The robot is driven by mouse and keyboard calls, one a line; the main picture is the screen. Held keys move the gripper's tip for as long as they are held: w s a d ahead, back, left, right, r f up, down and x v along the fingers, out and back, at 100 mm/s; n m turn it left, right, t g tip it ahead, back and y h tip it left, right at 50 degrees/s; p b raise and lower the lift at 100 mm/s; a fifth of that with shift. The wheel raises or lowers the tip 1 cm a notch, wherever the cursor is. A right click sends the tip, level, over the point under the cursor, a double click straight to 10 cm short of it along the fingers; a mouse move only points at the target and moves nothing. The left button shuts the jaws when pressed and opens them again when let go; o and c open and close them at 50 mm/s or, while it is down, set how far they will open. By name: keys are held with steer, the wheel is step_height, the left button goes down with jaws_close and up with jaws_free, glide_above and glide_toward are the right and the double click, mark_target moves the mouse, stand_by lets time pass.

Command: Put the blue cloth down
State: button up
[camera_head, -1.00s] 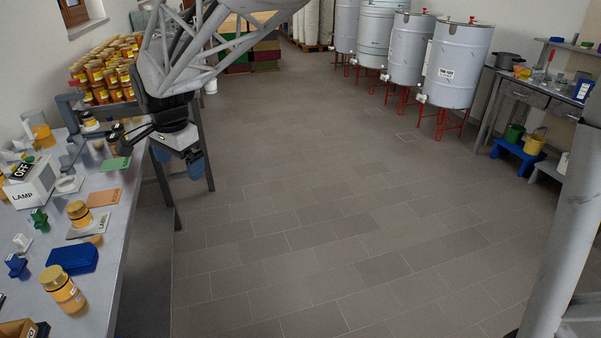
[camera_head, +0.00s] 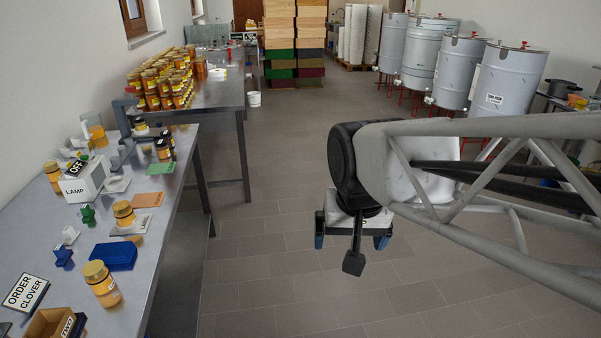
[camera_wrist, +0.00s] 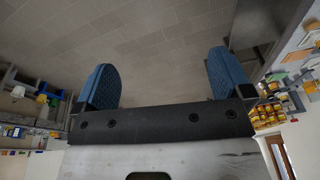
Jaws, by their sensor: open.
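A folded blue cloth (camera_head: 113,256) lies flat on the grey table (camera_head: 172,222) at the left. It rests between a honey jar and a small blue object, apart from my gripper. My gripper (camera_head: 351,240) hangs over the open floor, well to the right of the table. Its two blue fingers are spread with nothing between them. The wrist view shows the same open fingers (camera_wrist: 164,82) with only floor tiles behind the gap.
A honey jar (camera_head: 104,286) stands just in front of the cloth, and another jar (camera_head: 124,213) behind it. A lamp box (camera_head: 83,181), an order sign (camera_head: 25,292) and a wooden box (camera_head: 50,325) crowd the table. Steel tanks (camera_head: 505,80) stand at the right. The central floor is clear.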

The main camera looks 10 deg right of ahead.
steer(key=s+d+f+n, duration=0.1)
steer(key=s+d+f, duration=0.1)
steer(key=s, duration=0.4)
steer(key=shift+d+f+n, duration=0.15)
steer(key=shift+d+n, duration=0.15)
steer(key=shift+n, duration=0.1)
steer(key=shift+o, duration=0.3)
steer(key=shift+w, duration=0.1)
stand_by(0.8)
